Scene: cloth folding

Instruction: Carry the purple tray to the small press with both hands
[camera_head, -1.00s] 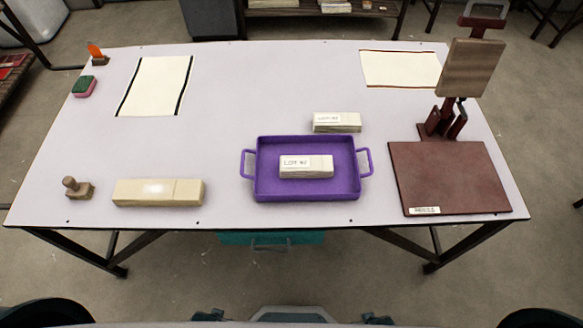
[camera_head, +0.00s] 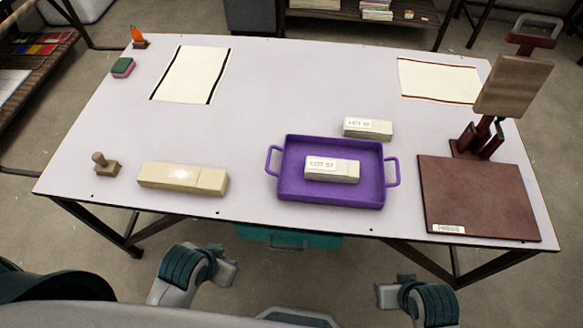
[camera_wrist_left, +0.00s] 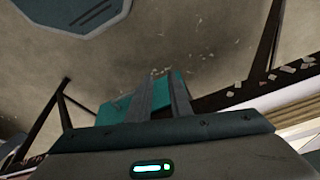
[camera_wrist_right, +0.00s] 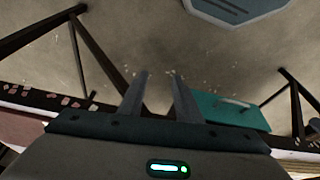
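The purple tray (camera_head: 287,190) lies flat on the table in the head view, with a handle at each short end. A pale block labelled LOT (camera_head: 332,170) lies inside it. The small press (camera_head: 480,208) stands to the tray's right, with a dark red base plate, a label at its front edge and a raised wooden head (camera_head: 513,85). My left gripper (camera_wrist_left: 161,95) and right gripper (camera_wrist_right: 159,95) have parted fingers with nothing between them. Both are in front of the table's near edge, below the tray in the head view, and touch nothing.
Another LOT block (camera_head: 368,129) lies just behind the tray. A long beige block (camera_head: 183,178) and a wooden stamp (camera_head: 104,165) lie to the left. Two bordered cloths (camera_head: 192,75) (camera_head: 440,80) lie at the back. A teal box (camera_head: 290,238) sits under the table.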

